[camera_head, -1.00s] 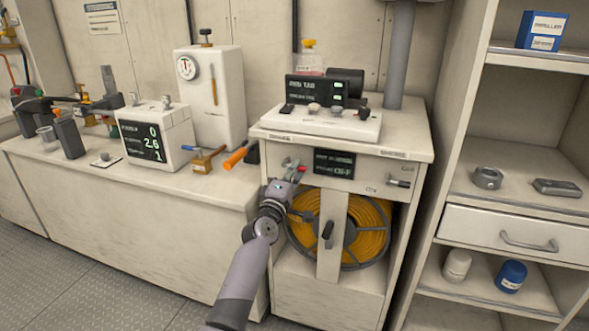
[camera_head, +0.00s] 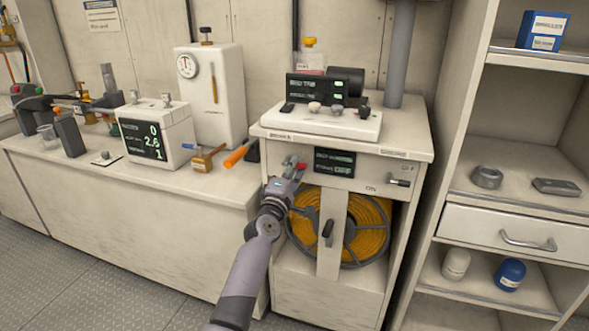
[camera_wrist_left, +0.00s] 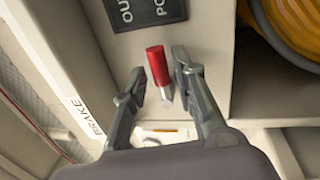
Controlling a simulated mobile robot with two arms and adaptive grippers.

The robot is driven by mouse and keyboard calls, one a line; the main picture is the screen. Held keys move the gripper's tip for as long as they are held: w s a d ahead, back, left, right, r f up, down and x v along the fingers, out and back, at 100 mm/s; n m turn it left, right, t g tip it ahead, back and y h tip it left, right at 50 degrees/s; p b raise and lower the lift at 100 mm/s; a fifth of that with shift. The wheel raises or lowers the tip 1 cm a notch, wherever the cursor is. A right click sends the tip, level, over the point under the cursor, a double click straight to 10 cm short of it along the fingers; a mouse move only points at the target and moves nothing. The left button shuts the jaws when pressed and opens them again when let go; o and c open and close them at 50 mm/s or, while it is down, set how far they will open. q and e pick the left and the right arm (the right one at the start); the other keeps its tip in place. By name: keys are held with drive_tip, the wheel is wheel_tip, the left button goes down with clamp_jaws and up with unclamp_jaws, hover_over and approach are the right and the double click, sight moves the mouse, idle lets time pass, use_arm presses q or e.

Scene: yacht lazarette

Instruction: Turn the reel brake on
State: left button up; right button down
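The cabinet (camera_head: 330,294) holds a reel of orange hose or cable (camera_head: 375,227). On its upper left front is a red-ended lever (camera_head: 301,167), and in the left wrist view the red handle (camera_wrist_left: 157,66) has a pale metal stem. A "BRAKE" label (camera_wrist_left: 88,116) shows on the panel edge in that view. My left gripper (camera_wrist_left: 160,78) is open, its fingers on either side of the red handle. A gap shows at the left finger; contact at the right finger cannot be told. In the head view the gripper (camera_head: 292,174) partly covers the lever. My right gripper is not in view.
A small display (camera_head: 334,162) beside the lever reads "OFF" on its lower line. A second, dark-handled lever (camera_head: 400,183) is at the cabinet's upper right, near "ON" lettering. A black handle (camera_head: 328,229) sits on the post before the reel. An orange-handled tool (camera_head: 236,157) lies on the left bench.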

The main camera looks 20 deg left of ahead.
use_arm(q)
drive_tip(key=shift+o, duration=0.6)
drive_tip(key=shift+s, duration=0.1)
drive_tip(key=s+f, duration=0.2)
drive_tip(key=s, duration=0.9)
drive_tip(key=shift+s+a+f, duration=0.15)
drive_tip(key=shift+s+f, duration=0.05)
drive_tip(key=shift+s, duration=0.1)
